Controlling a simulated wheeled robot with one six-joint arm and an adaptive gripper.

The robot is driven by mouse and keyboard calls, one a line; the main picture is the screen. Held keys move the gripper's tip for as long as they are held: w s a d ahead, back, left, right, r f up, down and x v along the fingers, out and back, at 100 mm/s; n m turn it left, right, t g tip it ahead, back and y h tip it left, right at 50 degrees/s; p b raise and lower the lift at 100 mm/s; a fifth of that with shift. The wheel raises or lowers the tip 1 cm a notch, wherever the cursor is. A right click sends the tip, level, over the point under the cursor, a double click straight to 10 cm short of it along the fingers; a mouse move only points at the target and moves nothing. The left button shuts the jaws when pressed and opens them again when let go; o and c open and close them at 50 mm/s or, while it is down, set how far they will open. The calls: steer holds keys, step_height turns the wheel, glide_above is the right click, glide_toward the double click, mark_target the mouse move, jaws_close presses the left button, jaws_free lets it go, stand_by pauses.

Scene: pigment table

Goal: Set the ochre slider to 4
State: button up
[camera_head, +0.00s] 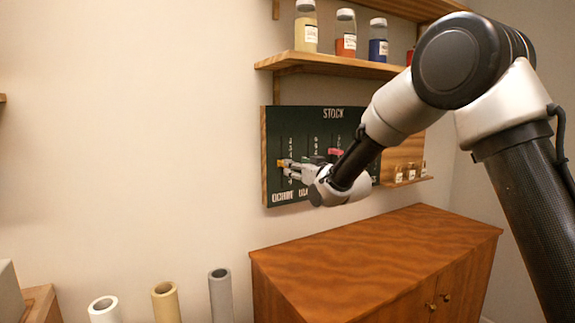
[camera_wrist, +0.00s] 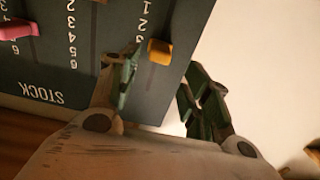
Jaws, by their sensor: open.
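The ochre slider's yellow-orange knob (camera_head: 284,163) is on the leftmost track of the dark green STOCK board (camera_head: 284,122) on the wall. In the wrist view the board appears upside down, and the ochre knob (camera_wrist: 159,52) shows just beyond the readable digits 1, 2 and 3. The digits after that are hidden by a finger, so its exact setting cannot be read. My gripper (camera_head: 291,172) is at the ochre knob. In the wrist view my gripper (camera_wrist: 164,68) is open, with one fingertip on each side of the knob; contact cannot be told.
A pink slider knob (camera_head: 335,152) is further right on the board; it also shows in the wrist view (camera_wrist: 18,29). A shelf (camera_head: 330,65) with pigment jars is above. A wooden cabinet (camera_head: 375,250) stands below, with several rolls (camera_head: 221,295) to its left.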

steer(key=x, duration=0.7)
